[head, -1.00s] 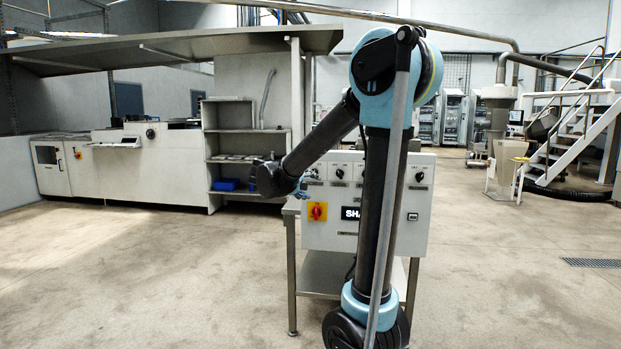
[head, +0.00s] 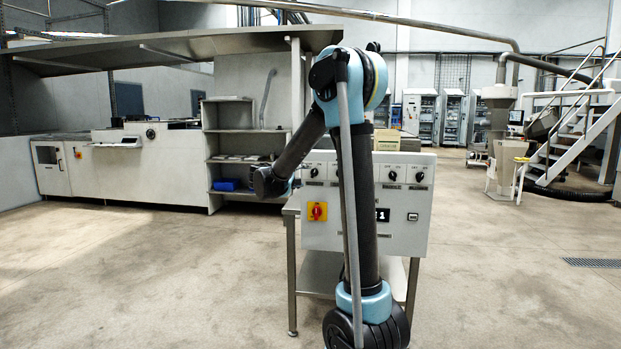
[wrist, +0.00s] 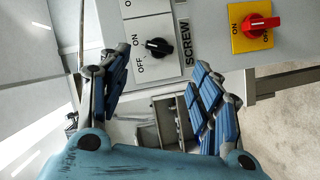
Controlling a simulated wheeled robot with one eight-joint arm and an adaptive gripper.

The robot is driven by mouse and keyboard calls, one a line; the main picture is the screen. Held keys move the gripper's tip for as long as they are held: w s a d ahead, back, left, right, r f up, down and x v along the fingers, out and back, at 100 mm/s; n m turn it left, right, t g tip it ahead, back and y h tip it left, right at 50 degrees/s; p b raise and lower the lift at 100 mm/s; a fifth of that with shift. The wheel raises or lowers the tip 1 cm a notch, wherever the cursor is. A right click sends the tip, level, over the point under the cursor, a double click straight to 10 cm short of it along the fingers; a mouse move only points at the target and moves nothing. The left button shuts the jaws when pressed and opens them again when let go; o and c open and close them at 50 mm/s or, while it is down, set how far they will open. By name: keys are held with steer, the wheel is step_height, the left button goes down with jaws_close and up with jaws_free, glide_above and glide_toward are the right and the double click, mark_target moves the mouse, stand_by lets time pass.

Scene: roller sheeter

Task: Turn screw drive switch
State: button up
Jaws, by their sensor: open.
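The screw drive switch is a black rotary knob (wrist: 158,47) on a white plate lettered ON, OFF and SCREW in the wrist view. In the head view, a black knob (head: 314,173) at the upper left of the control box (head: 408,230) appears to be the same switch. My gripper (wrist: 160,85) is open, with its blue padded fingers spread to either side below the knob in the wrist view. Nothing is between the fingers, and they appear apart from the knob.
A red rotary switch on a yellow plate (head: 317,211) sits lower on the box and also shows in the wrist view (wrist: 262,24). More black knobs (head: 393,176) line the box's top right. The box stands on a metal table (head: 291,265). The floor around is clear.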

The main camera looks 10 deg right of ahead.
mark_target(313, 174)
steer(key=x, duration=0.9)
steer(key=shift+f, duration=0.1)
steer(key=c, duration=1.1)
